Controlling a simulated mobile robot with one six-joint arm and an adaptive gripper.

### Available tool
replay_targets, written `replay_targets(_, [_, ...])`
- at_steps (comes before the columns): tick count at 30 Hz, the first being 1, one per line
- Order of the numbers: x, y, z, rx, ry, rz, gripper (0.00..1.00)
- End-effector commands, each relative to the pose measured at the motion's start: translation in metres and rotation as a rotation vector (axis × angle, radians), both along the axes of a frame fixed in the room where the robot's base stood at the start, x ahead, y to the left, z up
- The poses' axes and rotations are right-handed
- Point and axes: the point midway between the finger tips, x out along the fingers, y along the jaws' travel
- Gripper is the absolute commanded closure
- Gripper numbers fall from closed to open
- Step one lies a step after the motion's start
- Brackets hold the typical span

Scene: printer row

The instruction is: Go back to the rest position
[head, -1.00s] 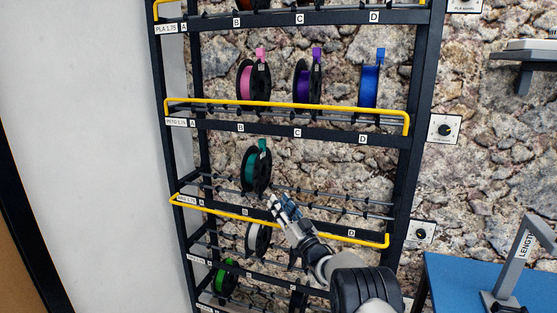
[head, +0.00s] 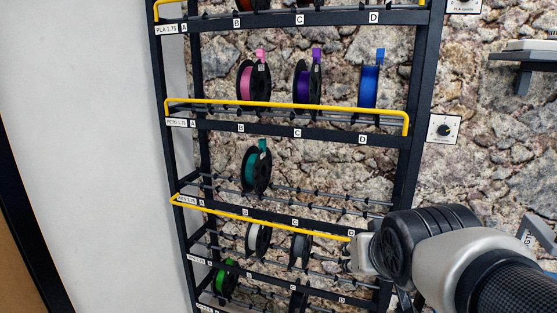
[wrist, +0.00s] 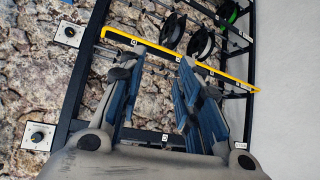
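My gripper (wrist: 155,95) shows in the wrist view with its two blue-padded fingers spread apart and nothing between them. It points toward the spool rack, with a yellow bar (wrist: 180,58) beyond the fingertips. In the head view my arm fills the lower right in front of the rack; the gripper's fingers are hidden there behind the arm links. A teal spool (head: 256,171) stands in slot B of the shelf at mid-height, apart from my arm.
The black rack (head: 409,150) holds pink (head: 246,84), purple (head: 303,85) and blue (head: 369,86) spools above, with white (head: 252,237) and green (head: 220,280) spools below. Yellow bars (head: 290,105) cross its front. A dial box (head: 444,130) is on the stone wall. A white wall (head: 90,130) is at left.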

Motion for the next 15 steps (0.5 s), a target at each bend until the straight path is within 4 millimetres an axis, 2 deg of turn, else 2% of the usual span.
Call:
replay_targets(1, [-0.037, 0.000, -0.009, 0.001, 0.051, 0.003, 0.69])
replay_targets(3, [-0.083, 0.002, -0.027, 0.004, 0.133, 0.012, 0.69])
replay_targets(6, [-0.136, 0.006, -0.050, 0.011, 0.230, 0.030, 0.69])
replay_targets(10, [-0.182, 0.011, -0.072, 0.021, 0.315, 0.051, 0.69])
replay_targets(12, [-0.193, 0.011, -0.086, 0.022, 0.364, 0.051, 0.69])
replay_targets(15, [-0.201, 0.011, -0.095, 0.023, 0.398, 0.049, 0.69])
